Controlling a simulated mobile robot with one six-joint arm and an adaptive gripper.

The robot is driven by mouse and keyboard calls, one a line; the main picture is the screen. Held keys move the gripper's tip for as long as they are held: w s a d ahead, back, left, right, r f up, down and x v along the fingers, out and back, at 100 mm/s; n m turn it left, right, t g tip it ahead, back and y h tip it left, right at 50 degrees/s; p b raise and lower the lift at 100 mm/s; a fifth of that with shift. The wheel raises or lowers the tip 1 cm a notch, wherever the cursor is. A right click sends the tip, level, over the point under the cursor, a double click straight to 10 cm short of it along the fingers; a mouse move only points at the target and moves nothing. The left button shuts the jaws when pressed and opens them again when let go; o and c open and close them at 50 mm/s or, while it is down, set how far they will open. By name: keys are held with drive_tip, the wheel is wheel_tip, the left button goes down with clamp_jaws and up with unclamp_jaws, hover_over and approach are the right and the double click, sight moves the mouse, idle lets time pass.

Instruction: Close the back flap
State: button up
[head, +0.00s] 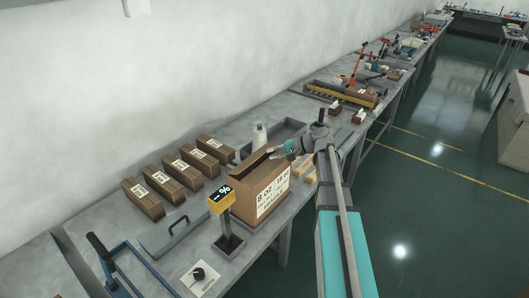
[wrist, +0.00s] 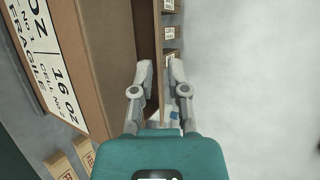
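The brown carton (head: 262,195) stands upright on the bench with a white printed label on its front. Its top looks at least partly open, with a raised flap (head: 252,162) along the far, wall side. My gripper (head: 284,151) is at the top right end of the carton. In the wrist view the carton (wrist: 100,40) fills the left, and my gripper (wrist: 159,72) has its two fingers apart. A thin brown panel edge (wrist: 161,100) runs between the fingers; I cannot tell whether either finger touches it.
Several small brown boxes (head: 188,172) stand in a row near the wall. A yellow display (head: 221,200) on a post stands close to the carton's left front. A white bottle (head: 259,134) and a grey tray (head: 290,130) are behind it.

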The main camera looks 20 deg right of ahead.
drive_tip(key=p+v, duration=0.3)
drive_tip(key=v, duration=0.4)
drive_tip(key=shift+s+d+r, duration=0.2)
drive_tip(key=shift+a, duration=0.1)
clamp_jaws()
drive_tip(key=s+a+f+n+g+h, duration=0.3)
drive_tip(key=s+a+f+n+h, duration=0.1)
drive_tip(key=s+a, duration=0.3)
drive_tip(key=s+a+f+n+g+h, duration=0.3)
drive_tip(key=s+a+f+h, duration=0.3)
drive_tip(key=s, duration=0.5)
drive_tip(key=shift+a+f+n+h, duration=0.2)
drive_tip(key=shift+a+n+h, duration=0.4)
drive_tip(key=shift+a, duration=0.4)
drive_tip(key=shift+s, duration=0.1)
